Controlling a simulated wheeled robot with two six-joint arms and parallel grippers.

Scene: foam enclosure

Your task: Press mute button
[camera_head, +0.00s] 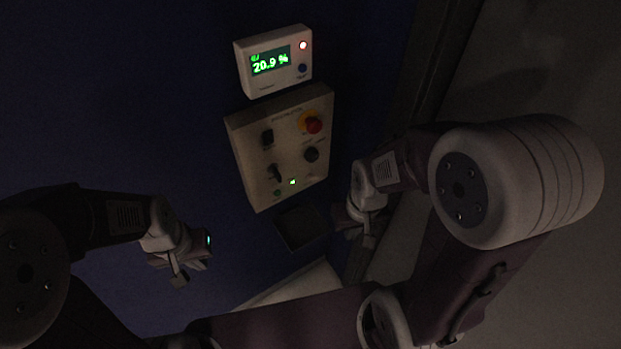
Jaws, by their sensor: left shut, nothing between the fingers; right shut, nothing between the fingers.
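A pale display unit (286,83) is mounted high on the dark blue wall. Its green screen (270,61) reads 20.9 %. A lit red light (303,45) sits at its upper right, with a dark blue round button (302,68) below it. I cannot read which part is labelled mute. My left gripper (182,277) is shut and empty at the lower left, well away from the unit. My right gripper (368,238) is shut and empty at the lower right, below and to the right of the unit. Neither gripper touches the unit.
A beige control panel (245,160) hangs just below the display unit. It has a red emergency knob (313,125), several dark switches and a small green light (293,182). A dark square tray-like thing (300,228) is below it. The scene is dim; the wall to the left is clear.

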